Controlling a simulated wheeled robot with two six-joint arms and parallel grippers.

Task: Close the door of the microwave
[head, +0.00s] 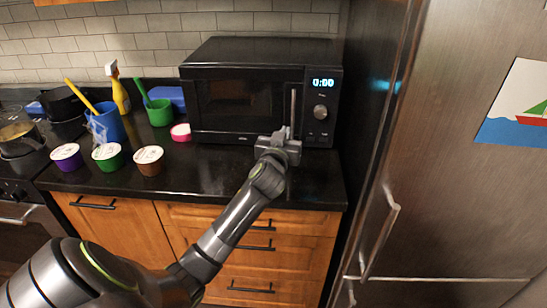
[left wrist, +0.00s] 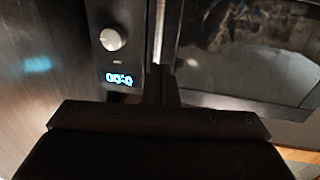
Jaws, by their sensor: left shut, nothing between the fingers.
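The black microwave (head: 262,50) stands on the dark counter, with a window in its door (head: 235,104) and a vertical handle (head: 293,107) at the door's right side. The door looks flush with the front; I cannot tell whether it is latched. My left gripper (head: 287,134) is shut and empty at the lower end of the handle, close against the microwave's front. In the left wrist view, the shut fingers (left wrist: 166,88) point at the strip beside the handle (left wrist: 156,42). Contact is not clear. My right gripper is not in view.
A steel fridge (head: 460,150) stands close on the right.

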